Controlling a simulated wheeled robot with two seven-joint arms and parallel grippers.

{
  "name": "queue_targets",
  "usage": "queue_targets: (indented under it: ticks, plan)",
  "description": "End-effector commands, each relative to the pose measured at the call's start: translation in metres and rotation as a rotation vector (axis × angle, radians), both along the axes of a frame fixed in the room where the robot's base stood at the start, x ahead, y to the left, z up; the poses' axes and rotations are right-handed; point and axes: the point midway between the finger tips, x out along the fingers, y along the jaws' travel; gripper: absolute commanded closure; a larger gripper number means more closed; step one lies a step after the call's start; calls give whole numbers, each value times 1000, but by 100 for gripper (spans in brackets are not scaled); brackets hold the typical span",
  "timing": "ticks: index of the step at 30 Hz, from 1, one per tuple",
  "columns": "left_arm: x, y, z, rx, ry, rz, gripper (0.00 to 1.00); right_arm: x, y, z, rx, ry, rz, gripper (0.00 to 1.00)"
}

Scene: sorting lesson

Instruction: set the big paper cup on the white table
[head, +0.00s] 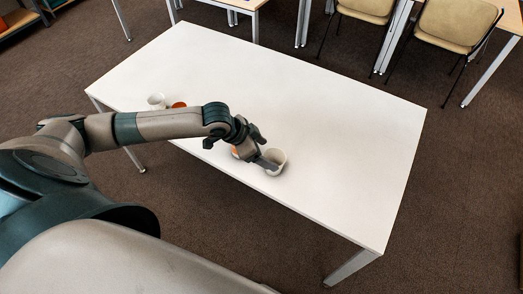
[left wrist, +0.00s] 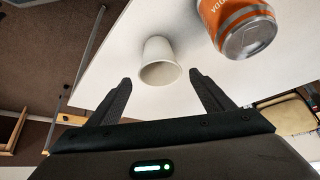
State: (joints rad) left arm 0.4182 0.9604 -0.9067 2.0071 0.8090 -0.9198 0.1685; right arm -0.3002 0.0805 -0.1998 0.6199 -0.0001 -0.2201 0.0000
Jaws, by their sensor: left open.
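A white paper cup (head: 278,158) stands upright on the white table (head: 330,125) near its front edge. I take it for the big paper cup. In the left wrist view the cup (left wrist: 159,58) shows between and just beyond the fingertips, with its rim towards me. My left gripper (head: 264,152) is open, with one finger overlapping the cup in the head view. The left wrist view shows the gripper (left wrist: 160,78) empty, with space at both sides of the cup. My right gripper is not in view.
An orange can (left wrist: 238,24) stands close beside the cup, mostly hidden by my gripper in the head view. The table's middle and right are clear. Chairs (head: 456,22) stand behind.

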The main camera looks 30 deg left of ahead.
Motion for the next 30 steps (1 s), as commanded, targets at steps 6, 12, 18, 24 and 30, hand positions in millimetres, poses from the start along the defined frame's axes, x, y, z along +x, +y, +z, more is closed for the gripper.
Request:
queue_targets:
  ticks: [6, 12, 18, 24, 30]
  plan:
    - [-8, 7, 17, 0, 0, -1, 26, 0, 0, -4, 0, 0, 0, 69]
    - [-9, 8, 20, 0, 0, 0, 26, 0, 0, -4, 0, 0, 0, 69]
    - [-9, 8, 19, 0, 0, -1, 26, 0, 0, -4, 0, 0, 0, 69]
    - [-9, 8, 19, 0, 0, -1, 26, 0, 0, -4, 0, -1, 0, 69]
    - [-9, 8, 19, 0, 0, -1, 26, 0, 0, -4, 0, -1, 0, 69]
